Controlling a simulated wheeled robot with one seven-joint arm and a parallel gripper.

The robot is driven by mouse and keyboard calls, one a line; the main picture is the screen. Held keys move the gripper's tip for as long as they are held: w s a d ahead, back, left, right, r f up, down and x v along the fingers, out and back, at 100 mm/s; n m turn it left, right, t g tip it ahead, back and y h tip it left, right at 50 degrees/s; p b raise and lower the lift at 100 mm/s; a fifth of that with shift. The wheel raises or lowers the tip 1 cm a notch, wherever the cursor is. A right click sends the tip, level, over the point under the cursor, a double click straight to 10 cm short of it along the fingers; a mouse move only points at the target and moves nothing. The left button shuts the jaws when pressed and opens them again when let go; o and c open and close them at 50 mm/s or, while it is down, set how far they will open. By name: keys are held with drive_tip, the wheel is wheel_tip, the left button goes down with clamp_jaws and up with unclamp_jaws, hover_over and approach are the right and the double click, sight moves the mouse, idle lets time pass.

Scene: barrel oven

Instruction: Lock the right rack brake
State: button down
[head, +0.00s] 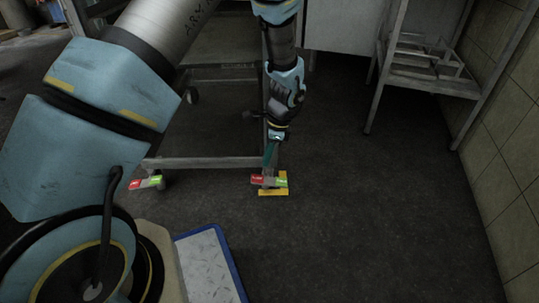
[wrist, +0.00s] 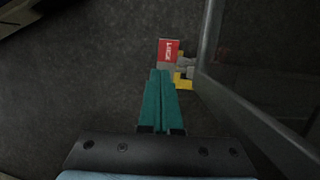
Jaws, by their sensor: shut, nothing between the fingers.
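The right rack brake (head: 270,181) is a small pedal with a red end and a green end, low at the foot of the rack's right front post. Its red end (wrist: 168,50) shows in the wrist view just beyond my fingertips. My gripper (head: 268,163) points down from above, with teal fingers pressed together and empty. In the wrist view the fingertips (wrist: 160,72) lie at the near edge of the red end; I cannot tell whether they touch it. The green end is not clearly seen in the wrist view.
The rack (head: 205,162) stands on casters, with a similar red and green brake (head: 146,182) at its left foot. A yellow floor mark (head: 274,192) lies under the right brake. A metal shelf stand (head: 430,82) is at the right; the dark floor between is clear.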

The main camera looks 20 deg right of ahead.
sight(256, 181)
drive_tip(key=b+x, duration=0.4)
drive_tip(key=x, duration=0.4)
drive_tip(key=shift+f, duration=0.1)
drive_tip(key=shift+w+a+p, duration=0.1)
drive_tip(key=shift+a+p, duration=0.05)
drive_tip(key=shift+p, duration=0.25)
drive_tip(key=shift+a+h+p, duration=0.1)
drive_tip(key=shift+h+p, duration=0.45)
drive_tip(key=shift+h, duration=0.05)
drive_tip(key=shift+a+g+p, duration=0.1)
drive_tip(key=shift+g+p, duration=0.2)
drive_tip(key=shift+p, duration=0.25)
drive_tip(key=shift+a+f+p, duration=0.1)
drive_tip(key=shift+p, duration=0.3)
drive_tip(key=shift+w+a+p, duration=0.1)
drive_tip(key=shift+p, duration=0.25)
drive_tip(key=shift+a+f+p, duration=0.1)
drive_tip(key=shift+f+p, duration=0.05)
drive_tip(key=shift+p, duration=0.2)
drive_tip(key=shift+w+a+f+p, duration=0.2)
drive_tip(key=shift+f+p, duration=0.25)
drive_tip(key=shift+p, duration=0.35)
